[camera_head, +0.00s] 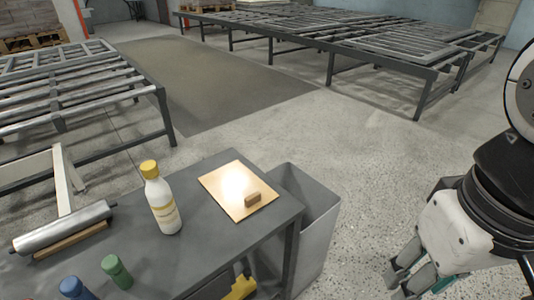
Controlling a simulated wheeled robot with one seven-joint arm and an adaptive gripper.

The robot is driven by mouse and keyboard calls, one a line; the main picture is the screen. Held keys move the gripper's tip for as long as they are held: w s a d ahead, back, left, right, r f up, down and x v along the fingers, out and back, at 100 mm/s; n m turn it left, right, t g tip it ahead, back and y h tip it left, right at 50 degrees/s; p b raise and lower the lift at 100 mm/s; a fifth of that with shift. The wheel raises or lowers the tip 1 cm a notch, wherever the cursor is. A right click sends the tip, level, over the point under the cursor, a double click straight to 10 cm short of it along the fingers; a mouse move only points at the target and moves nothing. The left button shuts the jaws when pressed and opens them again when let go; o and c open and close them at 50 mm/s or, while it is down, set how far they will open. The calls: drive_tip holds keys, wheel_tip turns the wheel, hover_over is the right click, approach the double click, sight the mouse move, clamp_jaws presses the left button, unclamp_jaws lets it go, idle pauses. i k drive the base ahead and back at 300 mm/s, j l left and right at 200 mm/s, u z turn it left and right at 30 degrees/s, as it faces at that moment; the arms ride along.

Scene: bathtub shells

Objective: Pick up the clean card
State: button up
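A flat tan rectangular card or board (222,183) lies on the dark grey table (215,255), near its back right corner. It has a bright glare patch and a small brown block (253,199) on its front right part. I cannot tell whether this is the clean card; no other card shows clearly. My gripper (412,283) hangs at the lower right, over the floor, well to the right of the table and apart from it. Its fingers are partly cut off by the bottom edge, so its opening is unclear. I see nothing held in it.
A white bottle with a yellow cap (162,200) stands left of the board. Blue (73,288) and green (115,270) bottles are at the front. A metal roller (63,228) lies left. A grey bin (318,208) adjoins the table's right side. Metal racks (345,38) stand behind.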

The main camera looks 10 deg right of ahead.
sight(240, 192)
drive_tip(key=j+u, duration=0.3)
drive_tip(key=i+j+u, duration=0.25)
drive_tip(key=j+u, duration=0.3)
drive_tip(key=i+l, duration=0.05)
